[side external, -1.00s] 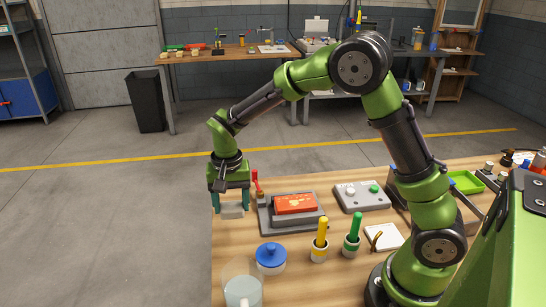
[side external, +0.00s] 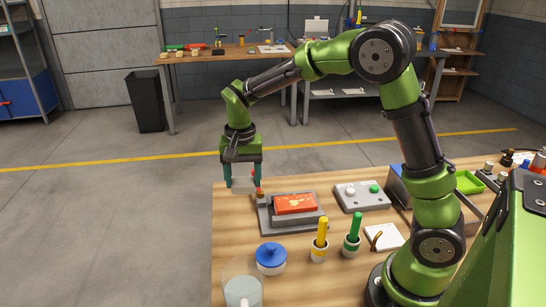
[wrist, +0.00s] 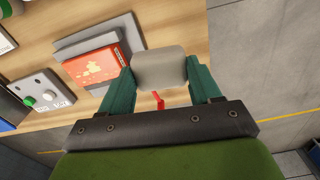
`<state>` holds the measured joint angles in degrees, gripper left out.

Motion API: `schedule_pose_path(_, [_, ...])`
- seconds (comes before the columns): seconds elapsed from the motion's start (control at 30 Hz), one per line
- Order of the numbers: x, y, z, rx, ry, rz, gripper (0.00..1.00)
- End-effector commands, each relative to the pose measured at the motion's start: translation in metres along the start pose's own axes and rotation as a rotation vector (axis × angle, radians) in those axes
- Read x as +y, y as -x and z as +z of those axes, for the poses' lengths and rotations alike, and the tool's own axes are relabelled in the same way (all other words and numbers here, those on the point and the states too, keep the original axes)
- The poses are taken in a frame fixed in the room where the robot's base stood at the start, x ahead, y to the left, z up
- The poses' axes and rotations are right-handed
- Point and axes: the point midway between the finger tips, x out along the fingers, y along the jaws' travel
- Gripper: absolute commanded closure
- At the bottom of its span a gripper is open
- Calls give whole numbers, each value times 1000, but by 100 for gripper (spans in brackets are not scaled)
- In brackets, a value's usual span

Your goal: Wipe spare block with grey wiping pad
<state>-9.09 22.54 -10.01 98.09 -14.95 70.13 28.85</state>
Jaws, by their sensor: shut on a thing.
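My gripper (side external: 241,174) is shut on the grey wiping pad (wrist: 160,68), whose pale flat face shows between the two teal fingers in the wrist view. In the side view, the gripper holds the pad above the table's far left corner. A red block (side external: 296,204) with yellowish patches on top lies on a grey fixture (side external: 307,222), to the right of and below the gripper in the picture. The block also shows in the wrist view (wrist: 92,68), left of the pad and apart from it. I cannot tell for certain that it is the spare block.
A red lever (wrist: 158,101) stands close to the gripper. A grey box with knobs (side external: 362,197), a yellow-handled tool (side external: 321,240), a green-handled tool (side external: 353,235), a blue-lidded jar (side external: 270,258) and a clear beaker (side external: 242,285) stand around the fixture.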

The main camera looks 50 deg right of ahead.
Motion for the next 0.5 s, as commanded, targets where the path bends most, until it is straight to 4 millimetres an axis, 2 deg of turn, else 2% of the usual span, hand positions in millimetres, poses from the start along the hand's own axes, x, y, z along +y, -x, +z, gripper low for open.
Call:
schedule_pose_path(0.1, [48,14,-25,0,-67,-2,62])
schedule_pose_path(0.2, [90,21,-37,0,-87,-2,62])
schedule_pose_path(0.3, [129,25,-40,0,-76,-2,62])
schedule_pose_path(0.4, [159,24,-37,-2,-44,-1,62])
schedule_pose_path(0.5, [176,20,-30,-2,24,0,62])
